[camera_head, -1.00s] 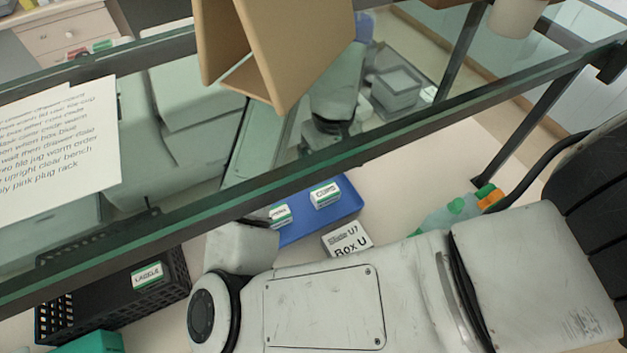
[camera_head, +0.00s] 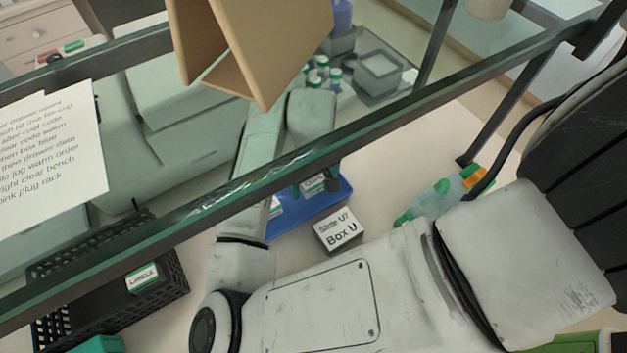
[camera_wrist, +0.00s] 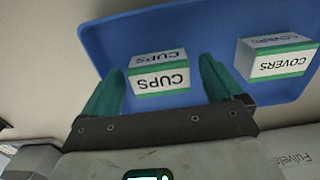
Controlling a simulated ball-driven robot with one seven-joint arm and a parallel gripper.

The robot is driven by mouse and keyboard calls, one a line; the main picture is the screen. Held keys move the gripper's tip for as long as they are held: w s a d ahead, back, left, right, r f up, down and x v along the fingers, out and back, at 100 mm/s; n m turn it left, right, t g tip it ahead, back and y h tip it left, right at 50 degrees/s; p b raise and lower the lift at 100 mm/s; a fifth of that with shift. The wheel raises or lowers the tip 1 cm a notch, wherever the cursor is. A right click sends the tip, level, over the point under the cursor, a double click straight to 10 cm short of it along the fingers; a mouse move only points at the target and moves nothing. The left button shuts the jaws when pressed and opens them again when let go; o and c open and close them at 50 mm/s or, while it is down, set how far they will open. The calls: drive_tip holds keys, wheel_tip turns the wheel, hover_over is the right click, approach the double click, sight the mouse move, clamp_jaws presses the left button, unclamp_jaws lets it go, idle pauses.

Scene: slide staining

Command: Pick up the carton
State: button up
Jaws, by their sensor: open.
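A small white carton with a green band and the word CUPS (camera_wrist: 158,80) sits on the blue tray (camera_wrist: 110,40) in the wrist view. My gripper (camera_wrist: 163,82) is open, with one teal finger on each side of this carton and a narrow gap visible beside it. I cannot tell how far down the fingers reach. A like carton marked COVERS (camera_wrist: 276,58) stands to the right, outside the fingers. In the head view the tray (camera_head: 338,198) shows below the glass shelf, and one carton (camera_head: 313,186) is partly hidden by my arm and the shelf edge.
The glass shelf (camera_head: 200,205) with a brown stand (camera_head: 250,50) crosses above.

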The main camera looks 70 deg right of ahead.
drive_tip(key=shift+f, duration=0.3)
drive_tip(key=shift+c, duration=0.2)
drive_tip(key=c, duration=1)
